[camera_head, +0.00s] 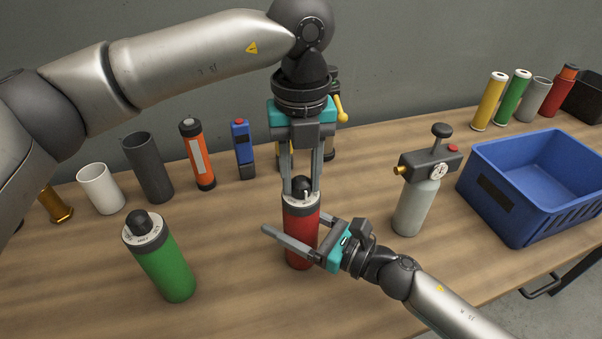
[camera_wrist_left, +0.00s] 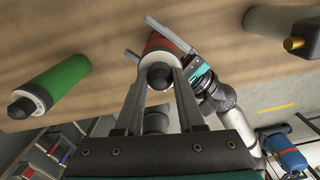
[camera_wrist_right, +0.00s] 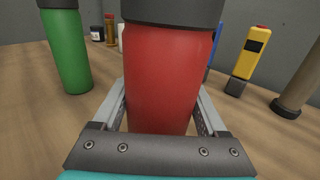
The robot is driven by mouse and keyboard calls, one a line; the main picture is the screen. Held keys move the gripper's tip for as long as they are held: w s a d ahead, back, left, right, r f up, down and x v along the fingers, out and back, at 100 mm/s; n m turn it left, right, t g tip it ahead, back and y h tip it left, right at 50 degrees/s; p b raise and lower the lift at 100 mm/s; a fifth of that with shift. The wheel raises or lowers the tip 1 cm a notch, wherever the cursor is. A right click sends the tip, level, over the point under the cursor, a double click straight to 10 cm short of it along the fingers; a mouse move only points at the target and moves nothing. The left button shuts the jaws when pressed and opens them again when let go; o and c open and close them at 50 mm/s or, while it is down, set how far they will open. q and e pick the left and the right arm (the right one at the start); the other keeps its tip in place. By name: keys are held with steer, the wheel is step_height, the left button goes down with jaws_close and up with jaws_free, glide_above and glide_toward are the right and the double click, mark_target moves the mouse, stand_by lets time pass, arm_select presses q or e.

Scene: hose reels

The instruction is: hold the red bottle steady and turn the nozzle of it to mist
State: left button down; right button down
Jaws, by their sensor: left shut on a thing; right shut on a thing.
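The red bottle (camera_head: 302,236) stands upright on the table in the middle of the head view, with a grey-white collar and a black nozzle (camera_head: 301,186) on top. My right gripper (camera_head: 292,243) is shut on the red bottle's body, one finger on each side; the bottle fills the middle of the right wrist view (camera_wrist_right: 160,80). My left gripper (camera_head: 301,185) points down from above and is shut on the nozzle, which also shows between its fingers in the left wrist view (camera_wrist_left: 157,77). The nozzle's setting marks are too small to read.
A green bottle (camera_head: 164,262) with a black nozzle stands to the left. A grey pressure sprayer (camera_head: 417,205) and a blue crate (camera_head: 490,205) stand to the right. An orange flashlight (camera_head: 199,158), cups and a blue tool (camera_head: 243,152) stand behind.

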mark_target(301, 180)
stand_by(0.3)
arm_select(q)
steer(key=c, duration=0.5)
jaws_free()
step_height(301, 180, up, 12)
stand_by(0.4)
arm_select(e)
jaws_free()
